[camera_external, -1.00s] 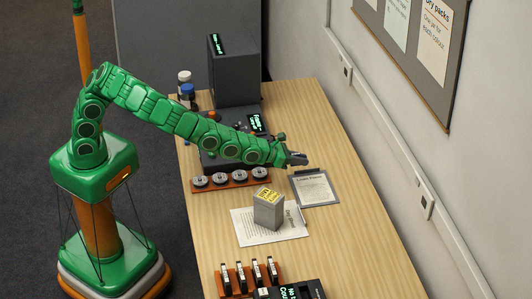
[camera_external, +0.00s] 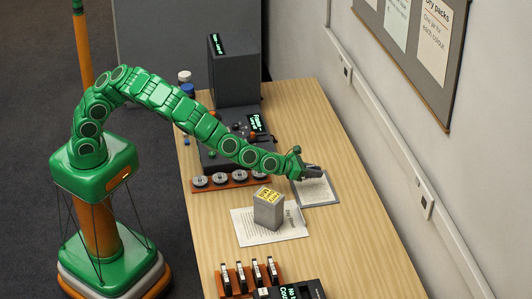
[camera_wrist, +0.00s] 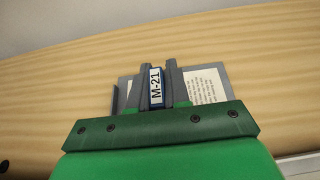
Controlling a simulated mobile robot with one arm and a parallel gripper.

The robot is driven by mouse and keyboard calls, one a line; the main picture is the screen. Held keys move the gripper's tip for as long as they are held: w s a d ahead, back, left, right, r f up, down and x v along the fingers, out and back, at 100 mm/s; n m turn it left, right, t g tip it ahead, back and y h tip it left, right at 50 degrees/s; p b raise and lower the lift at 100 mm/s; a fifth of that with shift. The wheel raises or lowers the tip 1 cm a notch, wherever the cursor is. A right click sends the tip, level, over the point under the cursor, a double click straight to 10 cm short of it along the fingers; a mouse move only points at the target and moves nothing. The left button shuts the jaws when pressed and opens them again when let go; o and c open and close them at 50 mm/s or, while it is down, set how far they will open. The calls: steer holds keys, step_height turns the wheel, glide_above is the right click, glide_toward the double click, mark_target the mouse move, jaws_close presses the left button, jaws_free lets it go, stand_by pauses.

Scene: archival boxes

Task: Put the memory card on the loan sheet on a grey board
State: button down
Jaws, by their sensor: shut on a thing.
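My gripper (camera_external: 313,173) is shut on the memory card (camera_wrist: 156,88), a dark blue piece with a white label reading "M-21" in the wrist view. In the external view the card is too small to make out at the fingertips. The grey board (camera_external: 301,204) lies on the table with the white loan sheet (camera_external: 316,190) on it. My gripper is over the far part of the board and hides its top edge. In the wrist view the loan sheet (camera_wrist: 205,84) shows behind and beside the fingers; I cannot tell whether the card touches it.
A grey box with a yellow label (camera_external: 268,210) stands on a paper sheet (camera_external: 242,226) nearer the camera. An orange rack with several round items (camera_external: 230,181) is to the left. A rack of upright dark items (camera_external: 250,277) is at the front. The table's right side is clear.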

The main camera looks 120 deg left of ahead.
mark_target(318, 188)
steer(key=shift+w+a+f, duration=0.3)
steer(key=shift+w+f, duration=0.4)
steer(key=shift+f, duration=0.25)
steer(key=shift+w+f, duration=0.1)
steer(key=shift+f, duration=1.4)
steer(key=shift+f, duration=0.15)
steer(key=c, duration=1.1)
jaws_free()
steer(key=shift+r, duration=0.2)
steer(key=shift+s+d+r, duration=0.25)
steer(key=shift+s+d, duration=0.05)
steer(key=shift+v, duration=5.45)
